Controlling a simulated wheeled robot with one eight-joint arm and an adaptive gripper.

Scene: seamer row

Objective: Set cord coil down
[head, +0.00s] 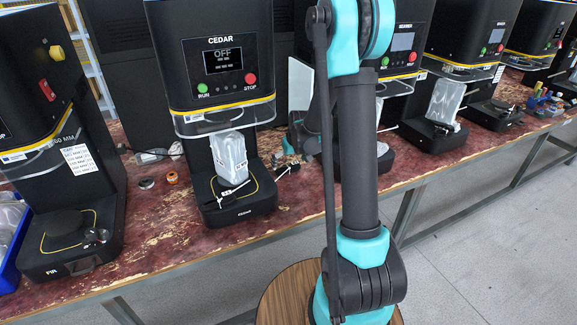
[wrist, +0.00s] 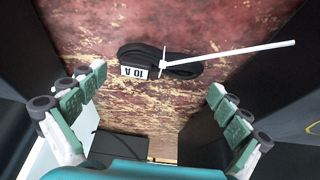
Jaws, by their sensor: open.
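The cord coil (wrist: 185,70) is a black bundle with a white tie and a white tag marked 10 A. In the wrist view it lies flat on the worn red bench top (wrist: 130,105), its tie tail pointing right. My gripper (wrist: 158,85) is open, with its green-padded fingers wide apart on either side. The coil lies beyond the fingertips, not between them, and nothing is held. In the head view, a small dark bundle with a white tie (head: 286,169) lies right of the CEDAR machine. My arm partly hides my gripper there.
The CEDAR machine (head: 218,80) reads OFF and holds a clear pouch (head: 230,160), with another tied black cord (head: 224,197) on its base. The FIR machine (head: 45,150) stands left. More machines line the bench to the right. Dark machine sides flank my gripper closely.

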